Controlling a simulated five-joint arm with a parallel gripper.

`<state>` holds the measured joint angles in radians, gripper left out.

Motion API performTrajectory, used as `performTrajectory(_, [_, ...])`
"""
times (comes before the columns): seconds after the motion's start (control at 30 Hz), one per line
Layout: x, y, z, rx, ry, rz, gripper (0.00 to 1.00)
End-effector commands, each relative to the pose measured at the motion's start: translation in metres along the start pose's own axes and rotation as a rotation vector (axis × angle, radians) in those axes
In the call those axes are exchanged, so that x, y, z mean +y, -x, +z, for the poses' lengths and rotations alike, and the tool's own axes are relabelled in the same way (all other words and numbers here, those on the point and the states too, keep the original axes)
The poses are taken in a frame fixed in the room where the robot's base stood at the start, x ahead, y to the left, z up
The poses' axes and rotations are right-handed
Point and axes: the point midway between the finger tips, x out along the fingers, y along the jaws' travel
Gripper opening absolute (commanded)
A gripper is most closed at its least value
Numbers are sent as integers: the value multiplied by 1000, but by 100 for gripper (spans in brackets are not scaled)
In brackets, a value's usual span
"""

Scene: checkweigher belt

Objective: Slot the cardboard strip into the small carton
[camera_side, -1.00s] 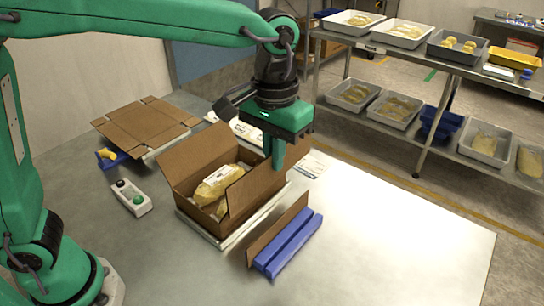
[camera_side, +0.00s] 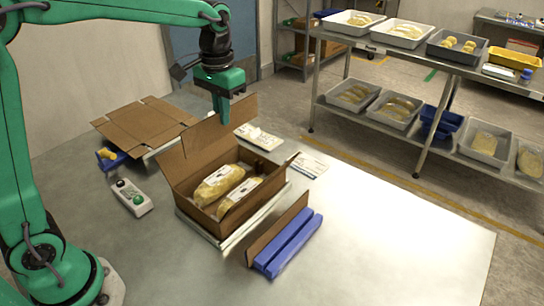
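My gripper (camera_side: 223,117) is shut on a brown cardboard strip (camera_side: 202,138). It holds the strip on edge above the back long side of the small carton (camera_side: 207,222). A finger shows against the near face; the far finger is hidden. The strip overlaps the carton's back edge in the picture, so I cannot tell whether its lower edge touches the carton. The carton stands open and holds two yellowish pouches with white labels, a rear one (camera_side: 211,188) and a front one (camera_side: 236,200).
Another cardboard piece (camera_side: 264,240) stands beside a blue holder (camera_side: 288,246) in front. A flattened carton (camera_side: 145,124) lies at back left, near a button box (camera_side: 131,198). White papers (camera_side: 308,165) lie behind right. The table's right side is clear.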

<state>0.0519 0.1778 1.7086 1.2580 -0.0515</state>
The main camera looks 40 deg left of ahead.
Motion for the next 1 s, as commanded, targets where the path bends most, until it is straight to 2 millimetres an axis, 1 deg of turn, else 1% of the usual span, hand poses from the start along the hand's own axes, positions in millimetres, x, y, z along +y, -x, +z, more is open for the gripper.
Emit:
performTrajectory(0.1, [0, -18, 0, -1, 0, 0, 0])
performTrajectory(0.23, [1, -28, 0, 1, 0, 0, 0])
performTrajectory(0.67, [1, -34, 0, 2, 1, 0, 0])
performTrajectory(1.0, [1, -46, 0, 2, 1, 0, 0])
